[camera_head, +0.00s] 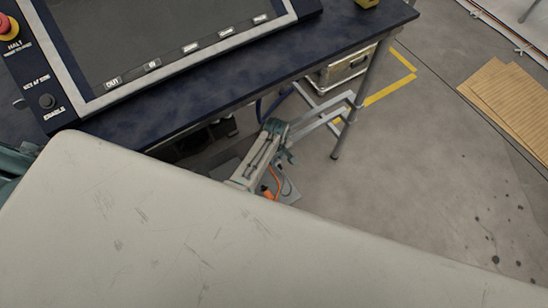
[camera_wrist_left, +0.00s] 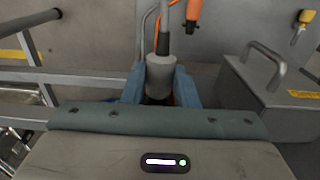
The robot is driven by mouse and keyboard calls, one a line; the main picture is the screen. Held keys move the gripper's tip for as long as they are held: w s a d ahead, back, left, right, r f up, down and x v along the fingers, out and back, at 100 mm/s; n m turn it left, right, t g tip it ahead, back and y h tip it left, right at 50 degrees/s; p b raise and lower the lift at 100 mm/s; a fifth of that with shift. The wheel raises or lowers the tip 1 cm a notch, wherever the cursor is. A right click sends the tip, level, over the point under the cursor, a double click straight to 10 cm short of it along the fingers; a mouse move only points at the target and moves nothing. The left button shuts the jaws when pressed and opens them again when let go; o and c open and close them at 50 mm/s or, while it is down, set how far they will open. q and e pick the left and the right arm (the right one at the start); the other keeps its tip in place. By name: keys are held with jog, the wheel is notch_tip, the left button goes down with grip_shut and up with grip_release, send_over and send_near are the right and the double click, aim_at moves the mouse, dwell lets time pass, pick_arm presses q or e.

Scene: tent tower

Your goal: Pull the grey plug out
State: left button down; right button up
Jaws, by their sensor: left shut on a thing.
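The grey plug (camera_wrist_left: 162,76) shows in the left wrist view as a thick grey cylinder with a cable leaving its top. My left gripper (camera_wrist_left: 160,96) is shut on it, with a blue finger on each side. The plug's lower end is hidden behind the gripper body, so I cannot tell whether it sits in a socket. In the head view my left gripper (camera_head: 286,156) is low beside the table's front edge, and the plug cannot be made out there. My right gripper is not in view.
An orange plug (camera_wrist_left: 193,12) hangs on an orange cable near the grey one. A grey box with a handle (camera_wrist_left: 262,98) stands to the right. The dark blue table (camera_head: 215,95) is above my left arm, with a metal case (camera_head: 342,70) behind.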

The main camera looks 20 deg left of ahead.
aim_at(281, 168)
pick_arm(q)
jog(key=shift+s+d, duration=0.1)
jog(key=shift+d, duration=0.05)
jog(key=shift+s+d+p, duration=1)
jog(key=shift+d, duration=0.3)
jog(key=shift+s, duration=0.15)
